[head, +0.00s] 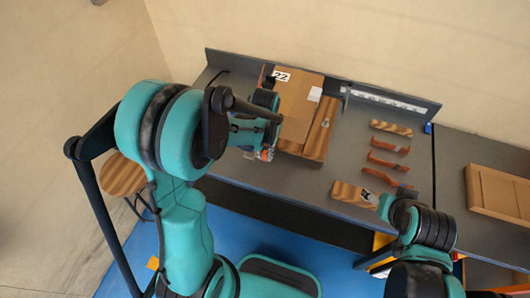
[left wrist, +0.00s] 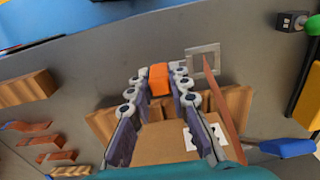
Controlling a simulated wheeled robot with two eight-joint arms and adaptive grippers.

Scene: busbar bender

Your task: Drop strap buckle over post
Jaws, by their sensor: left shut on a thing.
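My left gripper (head: 263,152) is low over the front of the grey bench, left of the wooden board. In the left wrist view its fingers (left wrist: 159,84) are closed on a small orange piece (left wrist: 159,78). A pale square frame (left wrist: 203,59) shows just right of the orange piece; I cannot tell whether it is attached or lies on the bench. No post can be made out for certain. My right gripper (head: 383,207) is beside a striped wooden block (head: 346,191) at the bench's front edge; its jaws are too small to read.
A cardboard piece (head: 298,98) lies on a wooden board (head: 318,139) with a tag marked 22 (head: 281,76). Several copper strips (head: 384,162) lie to the right. A blue handle (left wrist: 288,147) shows in the left wrist view. A wooden tray (head: 500,193) is far right.

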